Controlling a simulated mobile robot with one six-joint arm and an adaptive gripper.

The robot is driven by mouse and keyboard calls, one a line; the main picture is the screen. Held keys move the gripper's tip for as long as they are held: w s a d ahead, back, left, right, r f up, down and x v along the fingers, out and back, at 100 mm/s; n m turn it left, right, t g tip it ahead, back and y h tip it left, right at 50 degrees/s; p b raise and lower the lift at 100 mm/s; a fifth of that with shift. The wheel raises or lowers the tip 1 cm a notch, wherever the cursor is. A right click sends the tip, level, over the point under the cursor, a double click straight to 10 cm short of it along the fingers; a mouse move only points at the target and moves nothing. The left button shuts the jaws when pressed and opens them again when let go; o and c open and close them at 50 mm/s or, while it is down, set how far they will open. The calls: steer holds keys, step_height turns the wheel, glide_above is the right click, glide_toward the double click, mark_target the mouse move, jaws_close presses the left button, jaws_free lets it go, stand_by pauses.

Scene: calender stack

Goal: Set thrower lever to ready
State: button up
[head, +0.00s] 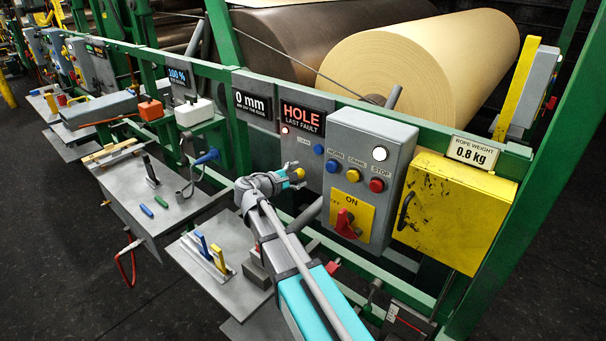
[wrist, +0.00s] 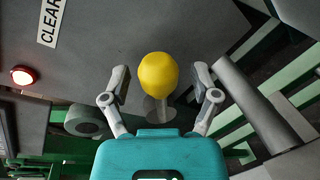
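A yellow ball knob (wrist: 158,75) on a short pale stem stands out from a grey panel in the wrist view. No label naming it as the thrower lever shows. My gripper (wrist: 160,97) has its two fingers spread, one on each side of the knob and stem, with a gap on both sides. In the head view my gripper (head: 295,177) is in front of the grey panel under the HOLE display, and a bit of the yellow knob (head: 300,173) shows at its tip. The stem is hidden there.
A grey control box (head: 369,145) with buttons and a red ON switch stands right of my gripper, then a yellow box (head: 455,210). A grey bar (wrist: 262,105) runs close to the right finger. Trays with tools (head: 150,195) lie left. Large rolls (head: 430,65) are behind.

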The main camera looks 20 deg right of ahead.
steer(key=shift+a, duration=0.1)
steer(key=shift+w+a+f+m+g+y+p, duration=1.1)
steer(key=shift+a+f+m+g+y, duration=0.75)
steer(key=shift+a+f, duration=1.35)
steer(key=s+d+f+m+g+y, duration=0.1)
steer(key=s+f+m+y, duration=0.2)
steer(key=s, duration=0.5)
steer(key=s+d+f+m+g+y+b, duration=0.1)
steer(key=s+f+m+y, duration=0.2)
steer(key=s, duration=0.6)
steer(key=s+d+f+m+g+y+b, duration=0.1)
steer(key=s+d+f+m+g+y, duration=0.1)
steer(key=s, duration=0.7)
steer(key=shift+f+m+y, duration=0.65)
steer(key=shift+m+y, duration=0.3)
steer(key=shift+y, duration=0.3)
steer(key=shift+w, duration=0.1)
